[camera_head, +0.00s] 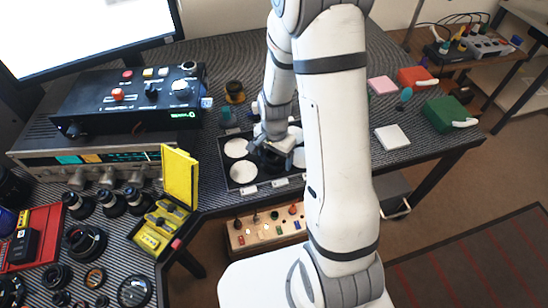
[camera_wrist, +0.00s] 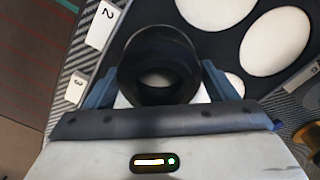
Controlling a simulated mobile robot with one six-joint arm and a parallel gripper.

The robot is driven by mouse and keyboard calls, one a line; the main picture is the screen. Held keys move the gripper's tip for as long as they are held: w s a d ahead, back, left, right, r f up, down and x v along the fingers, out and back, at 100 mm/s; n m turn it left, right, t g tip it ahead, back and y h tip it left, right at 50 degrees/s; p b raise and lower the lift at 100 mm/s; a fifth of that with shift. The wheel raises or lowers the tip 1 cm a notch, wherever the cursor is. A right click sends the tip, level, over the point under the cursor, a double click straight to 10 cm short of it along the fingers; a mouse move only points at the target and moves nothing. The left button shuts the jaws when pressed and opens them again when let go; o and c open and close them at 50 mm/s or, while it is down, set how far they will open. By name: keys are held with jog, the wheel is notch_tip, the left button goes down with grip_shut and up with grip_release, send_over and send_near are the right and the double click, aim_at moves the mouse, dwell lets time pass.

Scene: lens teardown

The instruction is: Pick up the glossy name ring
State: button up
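My gripper (camera_head: 270,158) is low over a dark tray (camera_head: 263,181) with white round spots, right of the yellow box. In the wrist view my gripper (camera_wrist: 160,72) has its two blue-grey fingers against opposite sides of a thick black ring (camera_wrist: 160,38). A pale area shows through the ring's opening. Several dark rings lie at the lower left of the head view, among them one with an orange-brown inner edge (camera_head: 95,277) and a larger one (camera_head: 134,292). I cannot tell which ring is the glossy name ring; no lettering is readable.
An open yellow box (camera_head: 181,178) stands left of the tray. A black control box (camera_head: 130,98) sits on a silver unit behind it. A wooden block with small parts (camera_head: 265,230) is in front. Green (camera_head: 447,113) and white blocks (camera_head: 391,137) lie right of my arm.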

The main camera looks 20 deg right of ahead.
jog(key=c, duration=0.6)
jog(key=shift+r, duration=0.1)
